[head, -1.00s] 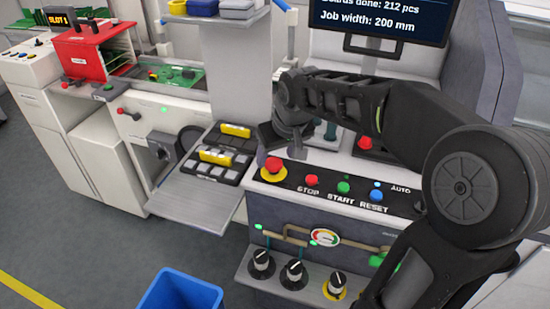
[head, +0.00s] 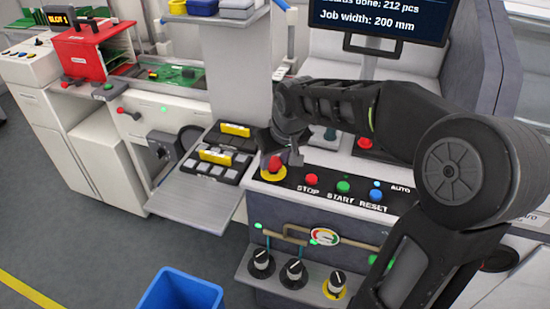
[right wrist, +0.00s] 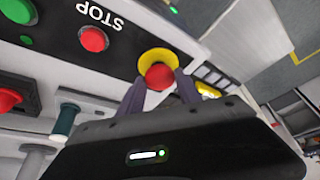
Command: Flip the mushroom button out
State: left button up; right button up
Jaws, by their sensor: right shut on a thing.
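The mushroom button (head: 274,164) is red on a yellow round base, at the left end of the black control panel in the head view. In the right wrist view the red mushroom button (right wrist: 159,76) sits between the two fingers. My right gripper (head: 280,156) comes down over it from behind. In the right wrist view my right gripper (right wrist: 160,84) is shut on the button, one finger on each side. The fingers partly cover its yellow base. My left gripper is not in view.
Red STOP (head: 312,179), green START (head: 343,186) and blue RESET (head: 375,195) buttons are right of it. Black knobs (head: 294,272) stand on a ledge below. A tray shelf (head: 185,193) is to the left and a blue bin (head: 178,292) in front.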

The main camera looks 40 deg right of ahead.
grip_shut()
jog(key=shift+r, duration=0.1)
jog(key=shift+w+r, duration=0.1)
jog(key=shift+r, duration=0.55)
jog(key=o, duration=0.9)
grip_release()
jog(key=shift+r, duration=0.1)
jog(key=v, duration=0.7)
jog(key=shift+r, duration=0.3)
